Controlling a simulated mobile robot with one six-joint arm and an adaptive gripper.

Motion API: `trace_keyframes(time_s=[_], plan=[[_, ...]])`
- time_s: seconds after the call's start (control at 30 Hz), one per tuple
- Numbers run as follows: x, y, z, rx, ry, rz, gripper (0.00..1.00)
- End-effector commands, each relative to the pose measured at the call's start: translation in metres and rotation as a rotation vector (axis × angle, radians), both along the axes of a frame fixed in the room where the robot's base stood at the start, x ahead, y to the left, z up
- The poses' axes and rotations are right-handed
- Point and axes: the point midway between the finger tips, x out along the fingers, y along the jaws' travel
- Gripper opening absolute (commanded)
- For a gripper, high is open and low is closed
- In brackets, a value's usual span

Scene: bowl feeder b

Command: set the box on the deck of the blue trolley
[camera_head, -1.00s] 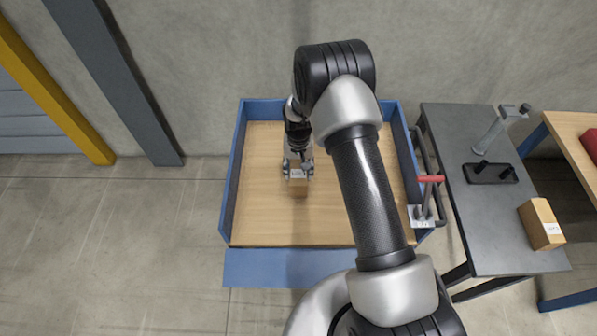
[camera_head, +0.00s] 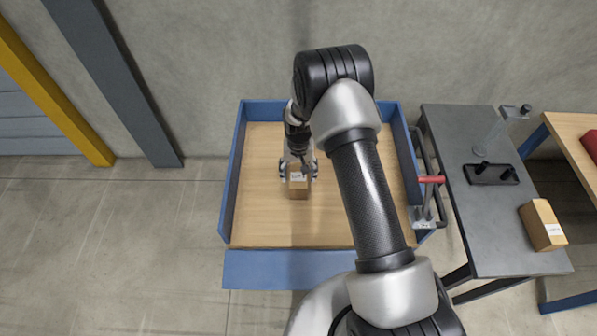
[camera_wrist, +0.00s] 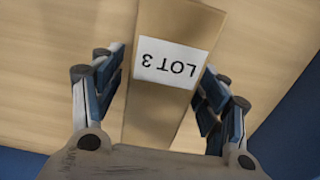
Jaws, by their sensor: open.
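A small brown cardboard box (camera_head: 298,190) with a white label stands on the wooden deck (camera_head: 265,220) of the blue trolley (camera_head: 285,268). In the wrist view the box (camera_wrist: 155,115) lies between my fingers, and its label reads "LOT 3". My gripper (camera_head: 298,173) is over the box. It also shows in the wrist view (camera_wrist: 160,88) with its fingers spread, one on each side of the box, with gaps showing. The underside of the box is hidden.
A dark grey table (camera_head: 490,220) stands right of the trolley, with another labelled box (camera_head: 542,224), a black holder (camera_head: 490,174) and a stand. A red-handled lever (camera_head: 430,180) is at the trolley's right side. The deck around the box is clear.

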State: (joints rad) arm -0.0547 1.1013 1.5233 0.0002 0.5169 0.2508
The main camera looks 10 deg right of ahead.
Motion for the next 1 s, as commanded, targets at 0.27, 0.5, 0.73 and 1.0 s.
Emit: trace_keyframes(time_s=[0.27, 0.5, 0.73, 1.0], plan=[[0.001, 0.0, 0.021, 0.0, -0.004, 0.0, 0.68], [0.001, 0.0, 0.074, 0.0, -0.003, 0.0, 0.68], [0.0, 0.0, 0.112, 0.0, -0.001, 0.0, 0.68], [0.0, 0.0, 0.126, 0.0, -0.001, 0.001, 0.68]])
